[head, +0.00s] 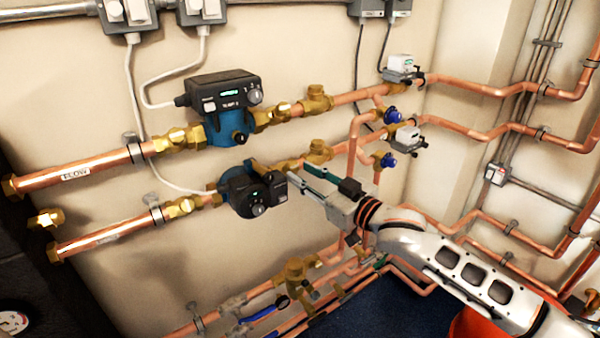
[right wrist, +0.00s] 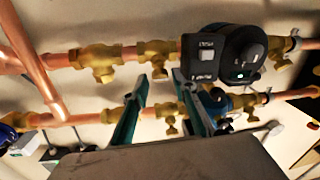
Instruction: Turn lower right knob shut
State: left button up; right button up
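Two blue knobs sit at the right end of the pipework in the head view, an upper one (head: 391,115) and a lower one (head: 388,160). Each is close to a small grey-white box, and the lower box (head: 405,138) is just above the lower knob. My right gripper (head: 294,174) is open and empty, left of the knobs and near the lower pump (head: 252,193). In the right wrist view its two teal fingers (right wrist: 159,77) stand apart, with brass fittings beyond them. My left gripper is not in view.
The upper pump (head: 222,112) is on the flow pipe. Copper pipes run along the wall and around the corner. A vertical copper pipe (head: 352,150) stands between my gripper and the knobs. More pipes and a brass valve (head: 295,270) lie below my arm.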

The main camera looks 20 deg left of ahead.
aim_at(293, 167)
jog(key=shift+x, duration=1.1)
grip_shut()
